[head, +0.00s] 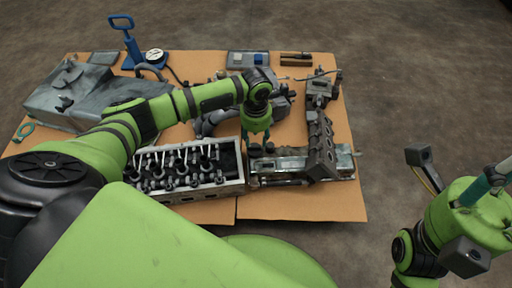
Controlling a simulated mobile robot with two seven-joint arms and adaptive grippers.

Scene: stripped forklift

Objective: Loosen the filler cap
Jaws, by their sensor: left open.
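My left arm reaches in from the left over the parts. Its gripper (257,141) points down, open, at the left end of a worn grey-green cover (290,163). Small dark round pieces sit on that end, close to the fingertips. One of them may be the filler cap, but it is too small and too covered by the gripper to be sure. I cannot tell whether the fingers touch anything. My right arm is at the lower right edge, away from the parts. Its gripper fingers cannot be made out.
A cylinder head (190,168) with valve gear lies left of the cover. A dark long part (321,146) lies across the cover's right side. Behind are a grey housing (75,98), a blue hand pump (130,42) and a tray (247,60). Cardboard (300,207) in front is bare.

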